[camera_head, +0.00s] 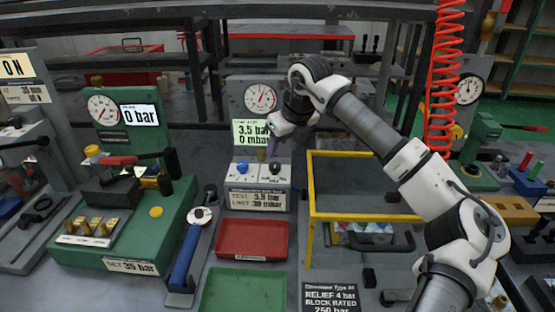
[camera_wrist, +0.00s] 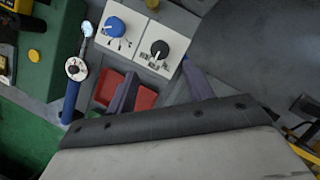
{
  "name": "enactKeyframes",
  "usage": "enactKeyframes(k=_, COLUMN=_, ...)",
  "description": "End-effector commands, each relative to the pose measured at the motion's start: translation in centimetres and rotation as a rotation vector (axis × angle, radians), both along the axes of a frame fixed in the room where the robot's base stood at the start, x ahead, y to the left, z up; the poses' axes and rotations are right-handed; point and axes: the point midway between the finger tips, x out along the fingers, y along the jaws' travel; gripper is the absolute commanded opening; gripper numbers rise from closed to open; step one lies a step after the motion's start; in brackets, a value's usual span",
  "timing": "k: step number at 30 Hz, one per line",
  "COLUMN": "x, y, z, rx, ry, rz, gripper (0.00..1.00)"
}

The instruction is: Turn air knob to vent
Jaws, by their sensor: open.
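A grey test unit (camera_head: 258,199) stands in the middle of the bench. It has a round gauge (camera_head: 260,98) and a green display (camera_head: 251,132) reading 3.5 bar and 0 mbar. Its light panel carries a blue knob (camera_head: 242,167) at left and a black knob (camera_head: 275,168) at right. Both show in the wrist view, blue knob (camera_wrist: 115,27) and black knob (camera_wrist: 159,49), with small printing I cannot read. My gripper (camera_wrist: 160,70) is open and empty. Its two fingers point towards the black knob and are apart from it.
Red tray (camera_head: 253,239) and green tray (camera_head: 243,290) lie in front of the unit. A blue-handled torque wrench (camera_head: 185,255) and a green test stand (camera_head: 120,225) are at left. A yellow frame (camera_head: 311,200) stands at right. A coiled red hose (camera_head: 440,90) hangs behind.

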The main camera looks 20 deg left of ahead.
Motion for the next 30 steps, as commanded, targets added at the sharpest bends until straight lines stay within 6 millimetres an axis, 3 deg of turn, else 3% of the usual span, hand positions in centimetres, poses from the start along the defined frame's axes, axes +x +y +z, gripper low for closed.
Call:
enactKeyframes(k=6, x=0.9, y=1.5, z=-3.9, rx=0.001, ry=0.003, rz=0.002, gripper=0.52)
enactKeyframes(k=12, x=1.4, y=2.1, z=-6.1, rx=0.001, ry=0.001, rz=0.002, gripper=0.52)
enactKeyframes(k=23, x=1.6, y=2.3, z=-6.7, rx=0.001, ry=0.000, rz=0.001, gripper=0.52)
enactKeyframes(k=30, x=1.6, y=2.3, z=-6.6, rx=0.001, ry=0.000, rz=0.001, gripper=0.23)
